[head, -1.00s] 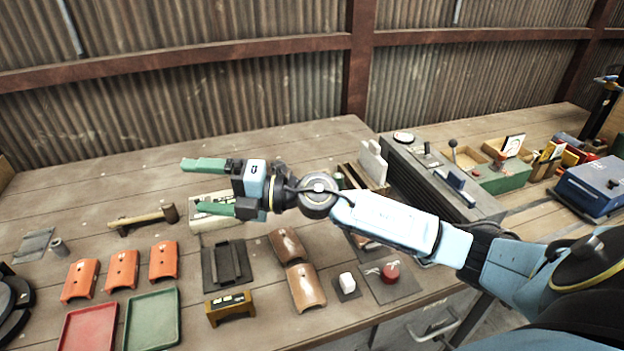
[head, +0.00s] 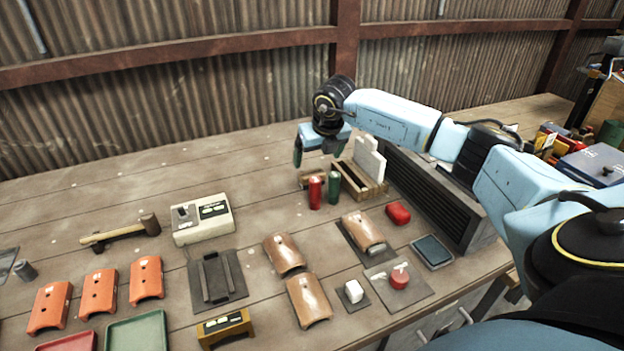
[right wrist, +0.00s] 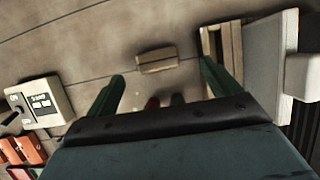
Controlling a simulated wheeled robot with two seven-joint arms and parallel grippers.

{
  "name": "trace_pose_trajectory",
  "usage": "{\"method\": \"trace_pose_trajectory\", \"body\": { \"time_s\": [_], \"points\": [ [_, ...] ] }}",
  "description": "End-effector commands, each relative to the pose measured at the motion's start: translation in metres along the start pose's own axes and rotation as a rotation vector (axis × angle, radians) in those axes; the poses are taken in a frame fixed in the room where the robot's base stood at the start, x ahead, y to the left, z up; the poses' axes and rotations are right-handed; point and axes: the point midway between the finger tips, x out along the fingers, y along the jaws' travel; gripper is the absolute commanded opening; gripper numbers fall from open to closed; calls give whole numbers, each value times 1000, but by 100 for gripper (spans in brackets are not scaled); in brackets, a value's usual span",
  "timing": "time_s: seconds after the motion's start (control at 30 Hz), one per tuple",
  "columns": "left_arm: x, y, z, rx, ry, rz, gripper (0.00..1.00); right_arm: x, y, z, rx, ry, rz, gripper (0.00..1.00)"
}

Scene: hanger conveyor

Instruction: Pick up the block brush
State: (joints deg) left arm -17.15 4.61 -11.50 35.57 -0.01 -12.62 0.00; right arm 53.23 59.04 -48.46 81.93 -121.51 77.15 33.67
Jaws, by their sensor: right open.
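The block brush, a small tan wooden block (head: 312,180), lies on the workbench beside an open wooden box. It also shows in the right wrist view (right wrist: 157,61), apart from the fingers and roughly centred ahead of the gap between them. My right gripper (head: 316,158) points down above and just behind the brush, with green fingers spread and nothing between them. The fingers also show in the right wrist view (right wrist: 162,76). The underside of the brush is hidden. My left gripper is out of view.
A red cylinder (head: 315,192) and a green cylinder (head: 334,188) stand just in front of the brush. The wooden box (head: 362,187) with pale upright slabs (head: 369,158) is close on the right. The bench behind and left of the brush is mostly clear.

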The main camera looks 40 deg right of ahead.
Motion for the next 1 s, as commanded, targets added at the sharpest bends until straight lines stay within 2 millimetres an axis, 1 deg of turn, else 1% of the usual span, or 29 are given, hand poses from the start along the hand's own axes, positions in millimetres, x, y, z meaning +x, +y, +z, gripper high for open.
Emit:
{"method": "trace_pose_trajectory", "body": {
  "time_s": [0.03, 0.1, 0.27, 0.33, 0.5, 0.6, 0.7, 0.9, 0.93, 1.0],
  "points": [
    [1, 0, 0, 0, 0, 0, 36, 9, 1, 0, 2, 2, 2, 89],
    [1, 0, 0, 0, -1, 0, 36, 17, 1, 0, 2, 0, 2, 89],
    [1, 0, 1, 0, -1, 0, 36, 27, 2, 0, -1, -1, 2, 89],
    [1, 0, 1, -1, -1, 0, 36, 34, 3, 0, -1, 0, 3, 89],
    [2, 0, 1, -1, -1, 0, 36, 61, 7, -2, 1, 1, 3, 89],
    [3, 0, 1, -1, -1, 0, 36, 72, 6, -2, 0, 0, 3, 89],
    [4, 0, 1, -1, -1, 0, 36, 77, 6, -2, 0, -1, 4, 89],
    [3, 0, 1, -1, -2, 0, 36, 77, 6, -1, -1, -2, 4, 89],
    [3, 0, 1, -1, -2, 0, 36, 77, 6, -1, -1, -2, 4, 88],
    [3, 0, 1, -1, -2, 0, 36, 77, 6, -1, -1, -2, 4, 79]
  ]
}}
